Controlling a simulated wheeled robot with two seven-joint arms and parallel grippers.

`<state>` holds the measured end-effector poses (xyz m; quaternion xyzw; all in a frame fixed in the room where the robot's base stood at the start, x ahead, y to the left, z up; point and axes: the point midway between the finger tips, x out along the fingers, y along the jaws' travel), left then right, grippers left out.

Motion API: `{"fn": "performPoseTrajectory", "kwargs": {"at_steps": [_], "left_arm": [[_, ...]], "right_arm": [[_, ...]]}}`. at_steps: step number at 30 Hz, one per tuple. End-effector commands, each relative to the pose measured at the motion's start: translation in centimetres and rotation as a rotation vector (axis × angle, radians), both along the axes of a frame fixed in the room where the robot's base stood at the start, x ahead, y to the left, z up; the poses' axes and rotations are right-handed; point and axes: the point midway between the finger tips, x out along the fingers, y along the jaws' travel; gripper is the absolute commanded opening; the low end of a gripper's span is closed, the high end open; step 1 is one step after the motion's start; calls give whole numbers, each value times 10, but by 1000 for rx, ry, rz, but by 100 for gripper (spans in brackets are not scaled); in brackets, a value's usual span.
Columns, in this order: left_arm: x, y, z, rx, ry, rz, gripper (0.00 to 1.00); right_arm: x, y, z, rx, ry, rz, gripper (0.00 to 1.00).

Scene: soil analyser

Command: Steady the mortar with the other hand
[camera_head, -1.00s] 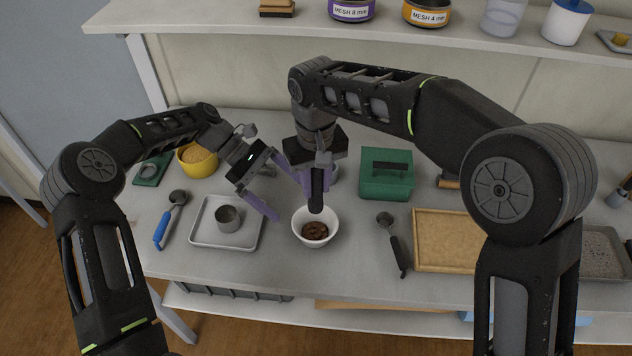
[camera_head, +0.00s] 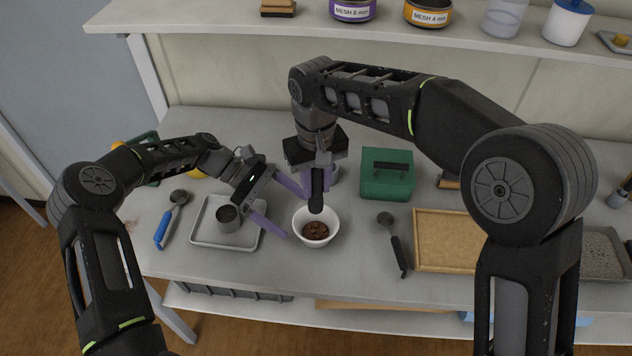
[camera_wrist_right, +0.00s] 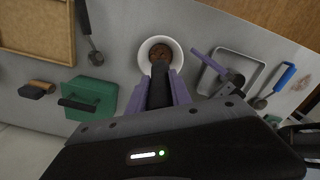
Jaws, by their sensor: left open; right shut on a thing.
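The mortar is a white bowl (camera_head: 331,236) with brown soil (camera_head: 315,231) in it, standing on the bench in front of my right gripper. My right gripper (camera_head: 318,186) is shut on a dark pestle (camera_head: 316,196), held upright with its lower end over the bowl. In the right wrist view the pestle (camera_wrist_right: 159,88) runs between the purple fingers and covers part of the mortar (camera_wrist_right: 147,48). My left gripper (camera_head: 287,211) is open, tilted, just left of the bowl, with its fingers spread. Whether a finger touches the bowl is hard to tell.
A blue-handled scoop (camera_head: 163,227) is farther left. A green box (camera_head: 387,183), a black-handled scoop (camera_head: 395,245) and a wooden tray (camera_head: 445,240) are on the right.

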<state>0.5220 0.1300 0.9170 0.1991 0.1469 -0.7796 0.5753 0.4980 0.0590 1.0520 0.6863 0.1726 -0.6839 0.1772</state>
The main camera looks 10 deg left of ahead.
Motion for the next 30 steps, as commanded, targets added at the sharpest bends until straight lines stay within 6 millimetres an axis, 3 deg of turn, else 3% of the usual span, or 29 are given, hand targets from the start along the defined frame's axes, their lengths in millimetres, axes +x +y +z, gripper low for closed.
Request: {"fn": "performPoseTrajectory", "kwargs": {"at_steps": [9,15,27,30], "left_arm": [[-13,-40,-22,-1,1,-3,100],[-18,-56,-31,-1,1,-2,100],[-19,-60,-34,0,0,-1,100],[-19,-60,-34,0,0,-1,93]], "right_arm": [[0,0,0,0,0,0,0],[0,0,0,0,-1,0,0],[0,0,0,0,-1,0,0],[0,0,0,0,0,0,0]]}}
